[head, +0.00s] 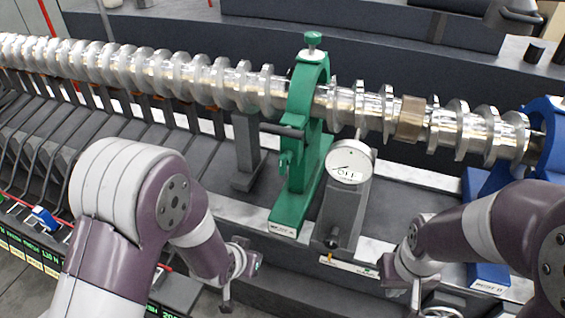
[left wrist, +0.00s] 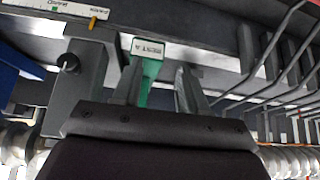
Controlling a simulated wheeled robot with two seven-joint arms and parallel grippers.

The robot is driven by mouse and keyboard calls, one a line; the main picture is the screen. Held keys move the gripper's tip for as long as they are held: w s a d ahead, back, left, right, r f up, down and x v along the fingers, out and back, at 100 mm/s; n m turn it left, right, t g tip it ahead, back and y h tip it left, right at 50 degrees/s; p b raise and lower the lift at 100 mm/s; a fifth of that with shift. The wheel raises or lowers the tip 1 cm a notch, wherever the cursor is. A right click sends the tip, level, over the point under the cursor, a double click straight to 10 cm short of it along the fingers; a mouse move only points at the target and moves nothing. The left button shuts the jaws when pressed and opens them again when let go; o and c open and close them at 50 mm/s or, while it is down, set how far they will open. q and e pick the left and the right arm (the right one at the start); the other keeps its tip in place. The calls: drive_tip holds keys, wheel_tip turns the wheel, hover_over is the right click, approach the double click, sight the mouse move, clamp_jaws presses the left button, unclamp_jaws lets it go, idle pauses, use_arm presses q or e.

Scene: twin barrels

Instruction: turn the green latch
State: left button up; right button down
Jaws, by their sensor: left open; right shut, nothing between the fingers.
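A green stand (head: 308,178) with a ring around the silver shaft stands mid-view in the head view. A small green latch piece (head: 288,158) with a dark bar above it is on its left side. A green knob (head: 313,40) tops the ring. My left gripper (head: 240,272) is low in front of the stand, apart from it, partly hidden by my arm. In the left wrist view its fingers (left wrist: 160,88) are open, with the labelled green foot (left wrist: 149,70) beyond and between them. My right gripper (head: 428,300) is shut and empty at lower right, away from the stand.
A dial gauge (head: 348,165) on a grey block stands just right of the green stand. A silver lobed shaft (head: 150,70) runs across the back. A blue stand (head: 545,140) is at far right. Dark curved rods (head: 50,160) line the left.

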use_arm(q)
drive_tip(key=w+d+r+t+h, duration=0.1)
drive_tip(key=w+d+t, duration=0.1)
drive_tip(key=w+t, duration=0.15)
drive_tip(key=t+h, duration=0.2)
drive_tip(key=t, duration=0.5)
approach(281, 163)
drive_tip(key=p+x, duration=0.3)
drive_tip(key=x, duration=0.7)
drive_tip(key=shift+w+p, duration=0.1)
drive_tip(key=shift+p, duration=0.3)
drive_tip(key=shift+w+d+f, duration=0.1)
drive_tip(key=shift+w+f, duration=0.05)
drive_tip(key=shift+w, duration=0.3)
drive_tip(key=shift+c, duration=0.3)
clamp_jaws()
